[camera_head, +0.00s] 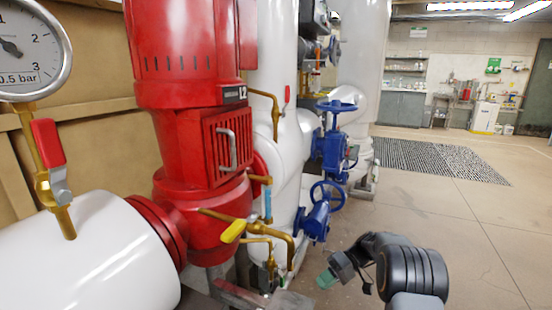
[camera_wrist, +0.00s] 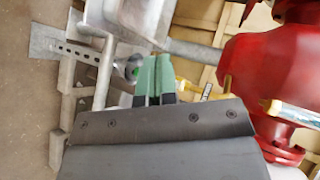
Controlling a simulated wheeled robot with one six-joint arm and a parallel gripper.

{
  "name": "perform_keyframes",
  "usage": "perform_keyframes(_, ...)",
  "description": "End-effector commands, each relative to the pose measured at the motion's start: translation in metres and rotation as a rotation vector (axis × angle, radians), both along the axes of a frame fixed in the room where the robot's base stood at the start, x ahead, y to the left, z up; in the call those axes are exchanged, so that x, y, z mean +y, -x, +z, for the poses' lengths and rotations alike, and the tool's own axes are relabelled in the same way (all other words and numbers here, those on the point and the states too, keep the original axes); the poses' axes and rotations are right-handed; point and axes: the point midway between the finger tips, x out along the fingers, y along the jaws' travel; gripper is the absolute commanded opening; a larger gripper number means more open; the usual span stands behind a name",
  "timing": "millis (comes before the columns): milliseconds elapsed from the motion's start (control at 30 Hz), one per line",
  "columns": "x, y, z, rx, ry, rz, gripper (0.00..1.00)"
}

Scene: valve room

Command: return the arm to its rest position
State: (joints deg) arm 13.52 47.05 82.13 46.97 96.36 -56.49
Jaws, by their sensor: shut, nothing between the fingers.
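My arm (camera_head: 405,268) is bent low at the bottom right of the head view, over the floor. My gripper (camera_head: 326,279) points left, its green fingertips near the foot of the pipework. In the wrist view my gripper (camera_wrist: 154,76) shows its two green fingers together, shut and empty. A metal bracket and pipes lie beyond the fingers there; whether they touch cannot be told.
A red pump (camera_head: 200,130) joins a white pipe (camera_head: 90,255) at left. Blue valve handwheels (camera_head: 328,195) and a yellow lever handle (camera_head: 233,231) are near the gripper. A pressure gauge (camera_head: 30,48) is top left. The floor (camera_head: 470,220) at right is clear.

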Motion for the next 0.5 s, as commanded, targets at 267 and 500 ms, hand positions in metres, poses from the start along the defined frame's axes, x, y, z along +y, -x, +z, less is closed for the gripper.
perform_keyframes(267,0.009,0.04,0.126,0.004,0.295,-0.049,0.0)
perform_keyframes(500,0.009,0.111,0.26,-0.078,0.663,-0.196,0.0)
